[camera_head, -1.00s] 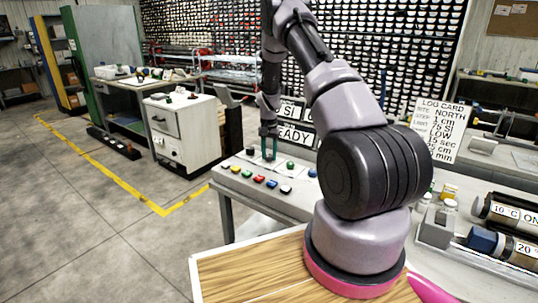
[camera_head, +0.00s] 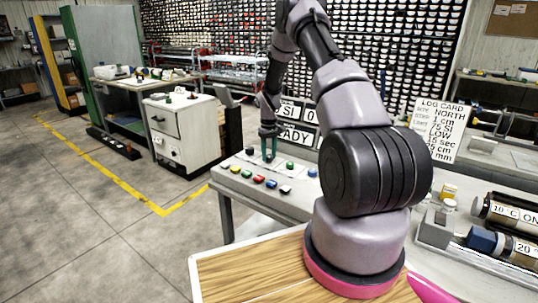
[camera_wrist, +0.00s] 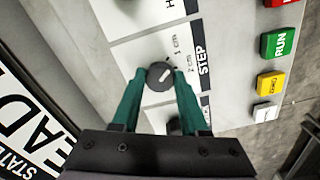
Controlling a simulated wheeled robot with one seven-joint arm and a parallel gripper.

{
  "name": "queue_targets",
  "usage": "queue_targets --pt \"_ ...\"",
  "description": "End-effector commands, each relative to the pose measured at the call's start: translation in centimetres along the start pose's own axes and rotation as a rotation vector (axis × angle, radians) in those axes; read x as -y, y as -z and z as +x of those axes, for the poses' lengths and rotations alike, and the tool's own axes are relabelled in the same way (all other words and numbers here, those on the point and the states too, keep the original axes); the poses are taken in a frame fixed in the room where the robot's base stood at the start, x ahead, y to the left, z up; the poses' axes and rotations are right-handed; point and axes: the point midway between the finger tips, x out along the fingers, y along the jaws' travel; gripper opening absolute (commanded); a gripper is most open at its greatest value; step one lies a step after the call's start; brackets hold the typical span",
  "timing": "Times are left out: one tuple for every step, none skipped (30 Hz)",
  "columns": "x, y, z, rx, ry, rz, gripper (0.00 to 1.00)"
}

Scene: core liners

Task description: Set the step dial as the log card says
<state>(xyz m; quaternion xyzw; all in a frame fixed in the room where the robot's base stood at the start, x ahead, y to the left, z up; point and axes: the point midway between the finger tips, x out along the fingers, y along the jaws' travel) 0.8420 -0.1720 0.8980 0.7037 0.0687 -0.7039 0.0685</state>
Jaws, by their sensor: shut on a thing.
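The step dial (camera_wrist: 157,72) is a dark round knob with a short white mark, on a white panel labelled STEP (camera_wrist: 203,61). The labels "1 cm" and "2 cm" are printed beside it. The mark slants toward the upper right, on the label side; I cannot tell exactly which label it meets. My gripper (camera_wrist: 160,84) has its teal fingers on either side of the dial, shut on it. In the head view my gripper (camera_head: 269,155) is down at the console. The log card (camera_head: 440,130) stands behind the bench, reading NORTH and step 1 cm.
Colored buttons line the console, among them a green RUN button (camera_wrist: 279,43), a yellow one (camera_wrist: 270,83) and a white one (camera_wrist: 265,111). A status sign (camera_head: 297,135) stands behind the gripper. Core tubes (camera_head: 505,245) lie at the right.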

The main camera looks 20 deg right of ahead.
Motion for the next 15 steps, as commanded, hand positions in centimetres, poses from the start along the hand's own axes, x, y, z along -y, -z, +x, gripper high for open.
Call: queue_targets --pt "-0.06 0.04 -0.06 -0.001 -0.001 -0.024 0.0" --pt "-0.05 0.05 -0.06 -0.001 -0.001 -0.04 0.0" --pt "-0.03 0.06 -0.06 -0.002 0.0 -0.057 0.0" --pt "-0.02 0.06 -0.06 -0.002 0.0 -0.07 0.0" --pt "-0.02 0.06 -0.06 -0.002 0.0 -0.081 0.0" --pt "-0.03 0.06 -0.06 -0.002 0.0 -0.094 0.0" --pt "-0.04 0.06 -0.06 -0.002 0.0 -0.104 0.0" --pt "-0.05 0.06 -0.06 -0.001 -0.001 -0.112 0.0" --pt "-0.06 0.05 -0.05 -0.001 -0.001 -0.121 0.0" --pt "-0.07 0.05 -0.05 -0.001 -0.001 -0.126 0.0" --pt "-0.07 0.05 -0.06 -0.001 -0.001 -0.13 0.0" --pt "-0.08 0.05 -0.05 -0.001 -0.001 -0.136 0.0" --pt "-0.08 0.05 -0.05 -0.001 -0.001 -0.139 0.0" --pt "-0.08 0.05 -0.05 -0.001 -0.001 -0.141 0.0" --pt "-0.08 0.05 -0.05 -0.001 -0.001 -0.144 0.0"
